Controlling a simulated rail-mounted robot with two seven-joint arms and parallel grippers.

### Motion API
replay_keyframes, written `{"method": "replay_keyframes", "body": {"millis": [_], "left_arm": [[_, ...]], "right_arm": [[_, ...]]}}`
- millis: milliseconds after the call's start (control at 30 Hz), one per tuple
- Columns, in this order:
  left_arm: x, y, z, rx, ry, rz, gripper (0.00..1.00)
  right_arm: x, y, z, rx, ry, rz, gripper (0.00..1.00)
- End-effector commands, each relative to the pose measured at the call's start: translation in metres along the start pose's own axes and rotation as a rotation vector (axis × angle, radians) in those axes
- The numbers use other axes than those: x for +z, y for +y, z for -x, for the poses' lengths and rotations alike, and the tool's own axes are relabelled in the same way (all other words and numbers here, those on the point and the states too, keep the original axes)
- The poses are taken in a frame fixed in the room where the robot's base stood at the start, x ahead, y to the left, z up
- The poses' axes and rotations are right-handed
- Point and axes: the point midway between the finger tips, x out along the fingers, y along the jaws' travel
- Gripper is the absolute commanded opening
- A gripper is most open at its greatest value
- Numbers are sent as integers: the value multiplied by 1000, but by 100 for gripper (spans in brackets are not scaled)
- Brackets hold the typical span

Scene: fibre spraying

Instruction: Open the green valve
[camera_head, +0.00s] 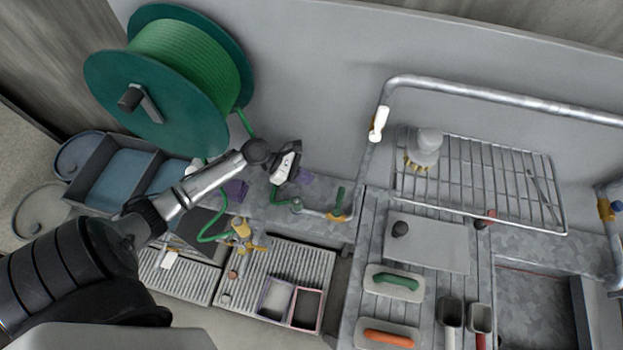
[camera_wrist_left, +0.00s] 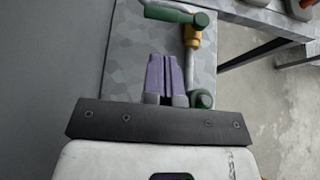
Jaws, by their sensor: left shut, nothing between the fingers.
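The green valve shows as a green lever handle (camera_head: 340,198) on a brass body, on a grey pipe near the back of the metal bench. In the left wrist view the green handle (camera_wrist_left: 176,13) lies at the top, beyond the fingertips, with the brass body below its right end. My left gripper (camera_head: 304,178) is left of the valve in the head view and apart from it. Its purple fingers (camera_wrist_left: 165,68) are shut together and empty, pointing toward the valve. My right gripper is in neither view.
A green hose reel (camera_head: 178,75) stands at the back left. A vertical pipe with a white handle (camera_head: 378,124) and a wire rack (camera_head: 490,185) are to the right. Trowels lie on the slatted table.

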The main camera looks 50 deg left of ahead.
Motion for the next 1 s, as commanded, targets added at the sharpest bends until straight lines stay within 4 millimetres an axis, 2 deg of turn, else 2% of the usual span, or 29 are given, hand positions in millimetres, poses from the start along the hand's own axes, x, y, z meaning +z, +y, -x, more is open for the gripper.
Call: {"method": "replay_keyframes", "body": {"millis": [200,500,700,1000], "left_arm": [[1,0,-37,0,-3,0,0],[0,0,-72,1,-2,0,0],[0,0,-81,1,0,-1,0],[0,0,-81,1,0,-1,0]], "right_arm": [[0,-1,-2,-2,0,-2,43],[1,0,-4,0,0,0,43],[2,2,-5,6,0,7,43],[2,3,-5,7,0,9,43]]}}
